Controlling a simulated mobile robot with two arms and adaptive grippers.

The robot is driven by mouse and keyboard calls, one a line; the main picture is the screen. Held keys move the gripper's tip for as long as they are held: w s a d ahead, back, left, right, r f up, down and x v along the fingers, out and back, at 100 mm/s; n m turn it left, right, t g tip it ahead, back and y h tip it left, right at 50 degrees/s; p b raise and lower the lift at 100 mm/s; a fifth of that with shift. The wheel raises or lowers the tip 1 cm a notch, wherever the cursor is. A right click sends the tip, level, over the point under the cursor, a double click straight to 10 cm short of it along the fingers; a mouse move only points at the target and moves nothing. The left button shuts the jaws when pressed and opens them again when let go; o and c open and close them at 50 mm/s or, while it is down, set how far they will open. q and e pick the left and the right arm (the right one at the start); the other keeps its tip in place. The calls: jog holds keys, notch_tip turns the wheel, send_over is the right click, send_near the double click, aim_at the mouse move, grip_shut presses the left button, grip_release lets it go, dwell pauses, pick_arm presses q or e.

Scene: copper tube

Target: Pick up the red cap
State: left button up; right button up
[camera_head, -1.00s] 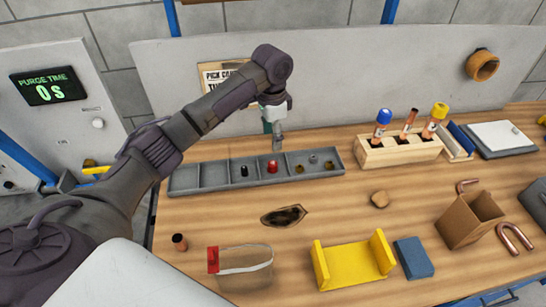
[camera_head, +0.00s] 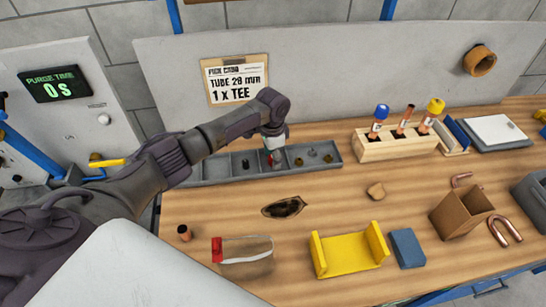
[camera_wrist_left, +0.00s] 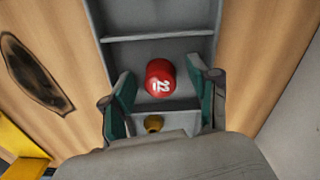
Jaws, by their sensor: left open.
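The red cap (camera_wrist_left: 160,78) lies in a compartment of the grey divided tray (camera_head: 220,169), with white marking on its face in the left wrist view. In the head view my gripper covers most of it. My left gripper (camera_wrist_left: 167,100) is open, with its green-lined fingers on either side of the cap. In the head view the left gripper (camera_head: 276,160) points down over the tray's middle compartment. My right gripper is in neither view.
The tray also holds a black piece (camera_head: 245,163) and brass pieces (camera_head: 328,158). A wooden rack (camera_head: 398,142) with capped tubes stands to the right. A yellow holder (camera_head: 347,252), blue block (camera_head: 407,248) and cardboard box (camera_head: 461,213) are nearer. A dark burn mark (camera_head: 283,207) lies before the tray.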

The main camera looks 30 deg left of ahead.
pick_arm(q)
jog(key=c, duration=0.8)
